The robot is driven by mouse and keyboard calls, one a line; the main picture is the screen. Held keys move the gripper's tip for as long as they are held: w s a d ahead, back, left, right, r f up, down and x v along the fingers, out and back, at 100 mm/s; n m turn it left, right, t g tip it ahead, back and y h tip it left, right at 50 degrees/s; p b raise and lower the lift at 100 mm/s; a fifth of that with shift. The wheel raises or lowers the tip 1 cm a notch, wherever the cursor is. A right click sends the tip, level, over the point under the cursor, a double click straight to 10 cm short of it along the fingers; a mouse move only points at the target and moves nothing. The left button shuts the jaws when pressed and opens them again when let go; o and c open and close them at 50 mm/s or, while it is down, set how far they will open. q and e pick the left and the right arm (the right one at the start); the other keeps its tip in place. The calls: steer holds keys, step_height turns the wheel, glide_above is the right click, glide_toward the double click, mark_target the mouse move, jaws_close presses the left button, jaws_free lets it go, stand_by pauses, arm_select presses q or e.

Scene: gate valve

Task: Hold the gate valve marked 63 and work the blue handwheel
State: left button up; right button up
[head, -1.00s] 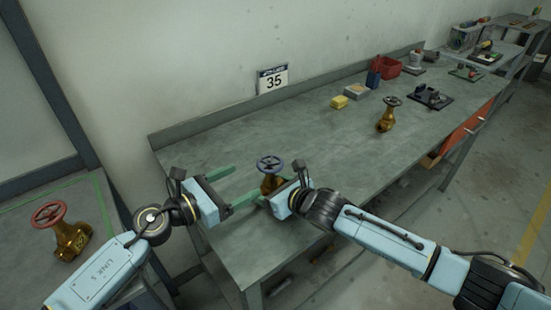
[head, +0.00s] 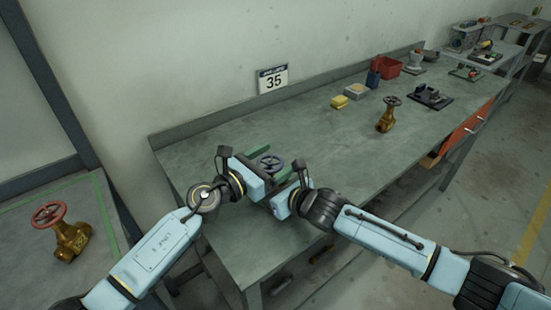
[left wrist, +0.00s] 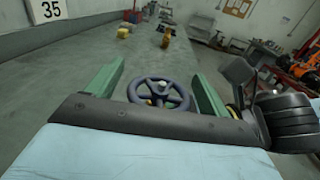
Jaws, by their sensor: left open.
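The blue handwheel (head: 270,162) tops a brass gate valve near the front edge of the workbench. Its body is mostly hidden behind my grippers, and no 63 can be read. My left gripper (head: 271,166) is open, its green fingers on either side of the handwheel. In the left wrist view the handwheel (left wrist: 158,93) sits between the two fingers (left wrist: 155,88), with gaps on both sides. My right gripper (head: 284,199) is low beside the valve body from the right. Its fingers are hidden, so I cannot tell whether it grips the body.
A brass valve with a red handwheel (head: 62,232) stands on the side table at left. Another brass valve with a dark handwheel (head: 387,115) stands farther along the bench. A yellow block (head: 339,102) and a red bin (head: 387,67) are behind. The bench's middle is clear.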

arm_select(q)
steer(key=shift+w+d, duration=0.2)
steer(key=c, duration=1)
steer(key=shift+f+m+g, duration=0.1)
steer(key=shift+m+g, duration=0.3)
steer(key=m+g+h, duration=0.2)
steer(key=g, duration=0.1)
steer(key=m+g+h, duration=0.1)
steer(key=g, duration=0.1)
steer(key=shift+s+d+m, duration=0.15)
steer(key=shift+s+m, duration=0.1)
steer(key=shift+m, duration=0.15)
steer(key=shift+s+d+m+g+h, duration=0.1)
steer(key=shift+m+g+h, duration=0.15)
steer(key=shift+m+g, duration=0.6)
steer(key=shift+s+m+g+h, duration=0.2)
steer(key=shift+m+g, duration=0.3)
steer(key=shift+g, duration=0.8)
steer(key=shift+s+d+m+g+h, duration=0.1)
steer(key=shift+m+g+h, duration=0.15)
steer(key=shift+m+g, duration=0.6)
steer(key=shift+s+g, duration=0.15)
steer(key=shift+g, duration=0.65)
steer(key=o, duration=1)
steer(key=shift+a, duration=0.1)
